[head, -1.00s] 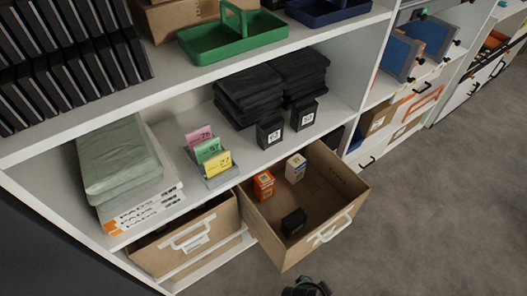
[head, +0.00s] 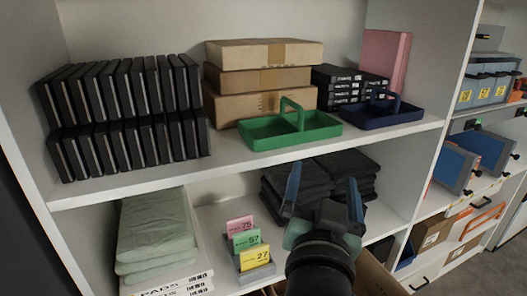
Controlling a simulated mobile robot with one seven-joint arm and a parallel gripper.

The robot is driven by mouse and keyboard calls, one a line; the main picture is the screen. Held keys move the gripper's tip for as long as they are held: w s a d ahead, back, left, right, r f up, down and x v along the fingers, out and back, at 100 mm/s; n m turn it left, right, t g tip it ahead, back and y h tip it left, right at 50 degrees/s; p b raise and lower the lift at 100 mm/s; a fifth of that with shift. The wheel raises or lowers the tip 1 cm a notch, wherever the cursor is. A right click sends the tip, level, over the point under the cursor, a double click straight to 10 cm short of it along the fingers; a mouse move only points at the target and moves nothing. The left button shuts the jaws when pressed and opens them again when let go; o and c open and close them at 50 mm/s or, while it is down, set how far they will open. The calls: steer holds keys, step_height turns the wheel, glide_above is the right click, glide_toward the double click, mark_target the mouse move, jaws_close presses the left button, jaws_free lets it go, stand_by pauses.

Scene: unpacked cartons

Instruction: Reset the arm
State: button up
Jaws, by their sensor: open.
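My gripper (head: 323,190) is at the lower middle of the head view, its two blue-tipped fingers spread apart and pointing up. Nothing shows between the fingers. It stands in front of the shelf unit (head: 240,170), overlapping the stacked black folded items (head: 290,183) on the lower shelf. My arm's dark wrist hides part of that shelf and most of the open carton drawer (head: 375,278) below.
A green tray (head: 262,140) with a handle and a navy tray (head: 380,116) stand on the upper shelf, near brown cartons (head: 260,80) and black binders (head: 120,110). Numbered cards (head: 245,240) and green folded cloth (head: 155,230) are on the lower shelf.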

steer(key=s+a+r+n+t+y, duration=0.1)
steer(key=s+a+r+n+t, duration=0.15)
steer(key=s+r, duration=0.4)
steer(key=s+a+r+n+t+y+b, duration=0.1)
steer(key=s+a+r+t+y, duration=0.2)
steer(key=r, duration=0.7)
steer(key=s+a+r+n+t, duration=0.2)
steer(key=s+a+r+t, duration=0.2)
steer(key=r, duration=0.4)
step_height(320, 180, up, 13)
steer(key=p, duration=1.3)
steer(key=shift+w+d+r+p, duration=0.15)
steer(key=shift+w+d+p, duration=0.1)
steer(key=shift+p, duration=0.1)
